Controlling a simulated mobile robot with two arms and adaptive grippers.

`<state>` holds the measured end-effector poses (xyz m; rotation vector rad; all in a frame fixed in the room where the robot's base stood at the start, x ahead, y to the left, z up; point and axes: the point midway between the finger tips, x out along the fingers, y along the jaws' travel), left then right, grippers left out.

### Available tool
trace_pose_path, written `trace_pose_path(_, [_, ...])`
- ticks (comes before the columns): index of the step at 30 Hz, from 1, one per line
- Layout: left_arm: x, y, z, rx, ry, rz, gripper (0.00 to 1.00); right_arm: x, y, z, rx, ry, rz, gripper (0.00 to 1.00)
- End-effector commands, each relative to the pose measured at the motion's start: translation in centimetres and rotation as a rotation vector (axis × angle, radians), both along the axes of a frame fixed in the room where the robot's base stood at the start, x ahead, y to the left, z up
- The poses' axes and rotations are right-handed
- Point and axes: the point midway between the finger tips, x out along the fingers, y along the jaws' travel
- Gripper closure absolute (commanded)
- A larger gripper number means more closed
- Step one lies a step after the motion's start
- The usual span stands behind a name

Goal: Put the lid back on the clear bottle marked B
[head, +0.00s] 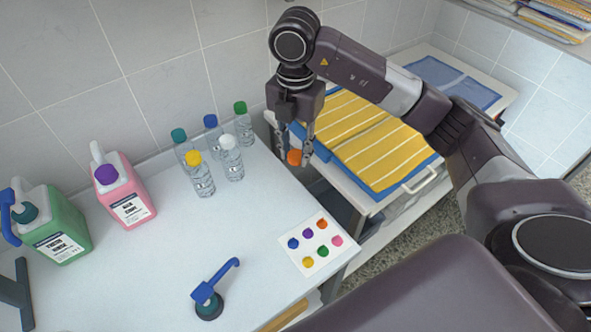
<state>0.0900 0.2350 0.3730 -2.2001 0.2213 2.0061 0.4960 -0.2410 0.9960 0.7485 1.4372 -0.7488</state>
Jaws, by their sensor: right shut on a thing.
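Several clear bottles stand upright at the back of the white table. Their tops are teal on one bottle (186,154), blue on another (215,141), green on a third (244,130), yellow on another (203,182) and white on another (233,165). I cannot tell whether the white top is a lid or a bare neck. The letters on the labels are too small to read, so bottle B is not identifiable. My right gripper (294,156) is shut on an orange lid (294,158), right of the bottles and apart from them. My left gripper is not in view.
A pink jug (127,202) and a green jug (60,232) stand at left. A blue-handled pump (208,295) stands near the front. A white card (297,261) with coloured dots lies at the right edge. Yellow striped towels (372,145) lie beyond. The table's middle is clear.

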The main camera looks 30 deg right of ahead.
Motion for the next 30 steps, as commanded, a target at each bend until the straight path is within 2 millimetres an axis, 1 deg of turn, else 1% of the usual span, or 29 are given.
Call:
trace_pose_path(1, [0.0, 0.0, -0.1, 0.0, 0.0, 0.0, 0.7, 0.1, 0.0, 0.6, 0.0, -0.002, 0.0, 0.81])
trace_pose_path(3, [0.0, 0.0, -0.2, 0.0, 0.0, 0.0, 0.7, 0.0, 0.0, 1.2, 0.001, -0.001, 0.0, 0.81])
trace_pose_path(6, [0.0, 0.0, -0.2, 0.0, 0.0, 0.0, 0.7, 0.0, 0.0, 1.7, 0.001, -0.001, 0.0, 0.81])
trace_pose_path(20, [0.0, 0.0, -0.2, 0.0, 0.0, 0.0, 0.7, 0.0, 0.0, 1.7, 0.001, 0.001, 0.013, 0.81])
trace_pose_path(23, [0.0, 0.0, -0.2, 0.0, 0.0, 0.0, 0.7, -0.2, 0.1, 1.7, 0.0, 0.0, 0.079, 0.81])
trace_pose_path(25, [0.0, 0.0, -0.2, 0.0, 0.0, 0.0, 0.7, -0.4, 0.3, 1.7, 0.0, -0.001, 0.17, 0.81])
trace_pose_path(29, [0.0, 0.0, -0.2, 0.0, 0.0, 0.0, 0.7, -1.0, 0.7, 1.7, -0.002, -0.005, 0.419, 0.81])
trace_pose_path(30, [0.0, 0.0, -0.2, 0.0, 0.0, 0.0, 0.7, -1.2, 0.8, 1.7, -0.003, -0.006, 0.507, 0.81])
